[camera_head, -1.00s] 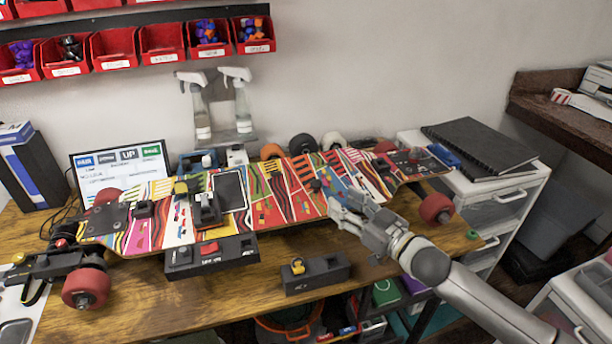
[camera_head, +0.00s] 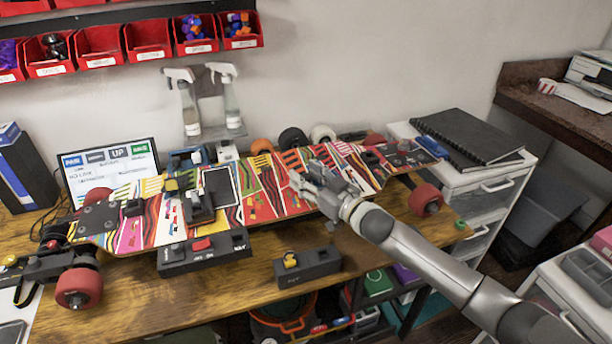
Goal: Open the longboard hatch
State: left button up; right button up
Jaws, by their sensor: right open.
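The longboard (camera_head: 150,226) lies across the wooden table, its deck covered in a colourful striped pattern, with red wheels at both ends. A dark rectangular panel (camera_head: 219,187), which may be the hatch, sits flat near the middle of the deck. A black latch-like part (camera_head: 199,208) stands on the deck beside its lower left. My right gripper (camera_head: 306,182) is open and empty over the right half of the deck, to the right of the dark panel. I cannot tell whether its fingertips touch the deck. My left gripper is out of view.
A black box with a red switch (camera_head: 203,246) stands at the board's front edge. A smaller black box with a yellow knob (camera_head: 307,266) is on the table's front edge. Two spray bottles (camera_head: 232,103) and a screen (camera_head: 112,168) are behind. A black notebook (camera_head: 468,138) lies on drawers at right.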

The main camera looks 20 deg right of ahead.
jog(key=shift+w+a, duration=0.1)
jog(key=shift+w, duration=0.05)
grip_shut()
dwell(0.4)
